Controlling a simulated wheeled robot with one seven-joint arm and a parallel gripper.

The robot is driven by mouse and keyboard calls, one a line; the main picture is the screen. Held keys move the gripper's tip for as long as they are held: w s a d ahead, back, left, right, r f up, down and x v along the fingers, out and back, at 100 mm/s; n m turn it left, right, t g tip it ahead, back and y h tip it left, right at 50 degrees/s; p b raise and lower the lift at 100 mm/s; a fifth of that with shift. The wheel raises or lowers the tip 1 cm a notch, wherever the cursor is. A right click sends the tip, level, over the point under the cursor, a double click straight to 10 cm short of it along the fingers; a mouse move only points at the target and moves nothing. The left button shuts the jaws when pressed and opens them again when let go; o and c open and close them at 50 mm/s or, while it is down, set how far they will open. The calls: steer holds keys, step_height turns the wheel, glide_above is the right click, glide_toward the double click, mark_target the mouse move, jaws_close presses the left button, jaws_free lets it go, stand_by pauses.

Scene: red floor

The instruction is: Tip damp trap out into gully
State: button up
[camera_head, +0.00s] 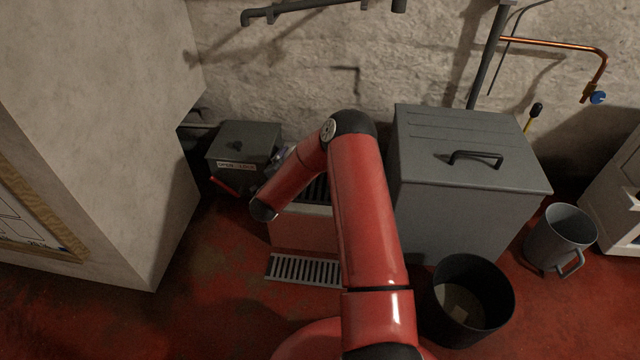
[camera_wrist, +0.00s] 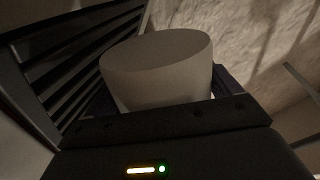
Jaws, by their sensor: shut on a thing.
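A pale, round, smooth-sided tub (camera_wrist: 158,68), which looks like the damp trap, fills the middle of the wrist view. My gripper (camera_wrist: 165,98) is shut on it, with the dark fingers partly hidden at its sides. Its visible end is a plain oval; I cannot tell whether this is its top or its base. In the head view my red arm covers most of the gripper and tub. A slotted floor grating (camera_head: 303,269), likely the gully, lies in front of a slatted unit (camera_head: 290,228), left of my arm.
A large grey lidded bin (camera_head: 465,215) stands right of my arm. A black bucket (camera_head: 473,300) and a grey jug (camera_head: 560,240) stand on the red floor. A labelled dark box (camera_head: 245,145) is behind at left, beside a pale block (camera_head: 90,120). Floor at lower left is clear.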

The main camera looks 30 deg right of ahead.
steer(key=shift+w+a+r+n+p, duration=0.2)
steer(key=shift+r+n+p, duration=0.15)
steer(key=shift+n, duration=0.25)
steer(key=shift+w+a+r+n+h, duration=0.15)
steer(key=shift+n+h, duration=0.1)
steer(key=shift+n, duration=0.25)
steer(key=shift+s+a+r+n+h, duration=0.15)
steer(key=shift+n+h, duration=0.1)
steer(key=shift+n, duration=0.25)
steer(key=shift+w+a+f+n+b, duration=0.6)
steer(key=shift+f+n+b, duration=0.1)
steer(key=shift+n+b, duration=0.15)
steer(key=shift+w+a+r+n+h, duration=0.3)
steer(key=shift+r+n, duration=0.1)
steer(key=shift+n, duration=0.15)
steer(key=a+n, duration=0.1)
steer(key=n, duration=0.1)
steer(key=w+r+n, duration=0.1)
steer(key=shift+w+a+n+h, duration=0.15)
steer(key=shift+a+n+h, duration=0.2)
steer(key=shift+n+h, duration=0.05)
